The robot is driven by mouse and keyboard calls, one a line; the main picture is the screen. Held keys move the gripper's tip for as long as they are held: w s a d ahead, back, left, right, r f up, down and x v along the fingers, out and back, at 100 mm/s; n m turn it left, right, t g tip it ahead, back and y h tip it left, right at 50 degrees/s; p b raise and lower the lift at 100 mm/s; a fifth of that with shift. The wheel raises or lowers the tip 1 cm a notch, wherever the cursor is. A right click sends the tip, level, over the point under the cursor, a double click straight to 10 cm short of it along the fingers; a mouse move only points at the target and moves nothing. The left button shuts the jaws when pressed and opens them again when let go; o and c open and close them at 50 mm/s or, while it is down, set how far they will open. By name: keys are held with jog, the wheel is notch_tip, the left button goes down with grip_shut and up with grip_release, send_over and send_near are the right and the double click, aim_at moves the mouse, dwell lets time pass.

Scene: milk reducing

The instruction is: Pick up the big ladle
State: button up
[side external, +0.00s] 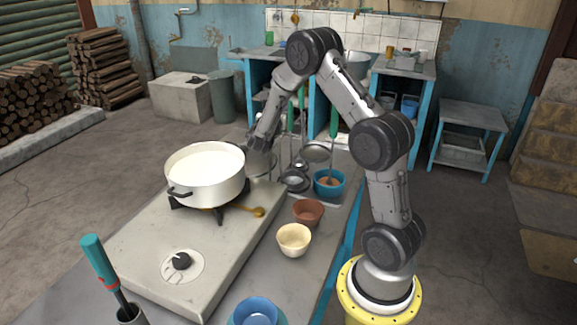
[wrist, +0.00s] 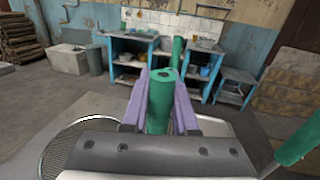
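Several ladles and strainers with upright green handles (side external: 290,116) stand at the back of the bench, right of the pot, in the side view. I cannot tell which is the big ladle. My gripper (side external: 258,145) is low beside these tools, partly hidden. In the wrist view the purple fingers of my gripper (wrist: 165,105) stand on both sides of one upright green handle (wrist: 159,105). I cannot tell whether the fingers press on it. Another green handle (wrist: 300,143) leans in at the right, and a round mesh strainer (wrist: 70,150) lies at the left.
A white pot of milk (side external: 205,172) stands on a burner on the stone block (side external: 150,250), left of my gripper. A blue bowl (side external: 329,184), brown bowl (side external: 308,211) and cream bowl (side external: 294,239) stand along the bench's right side. A teal-handled tool (side external: 101,265) stands in front.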

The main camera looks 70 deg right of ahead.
grip_shut()
jog(key=shift+r, duration=0.1)
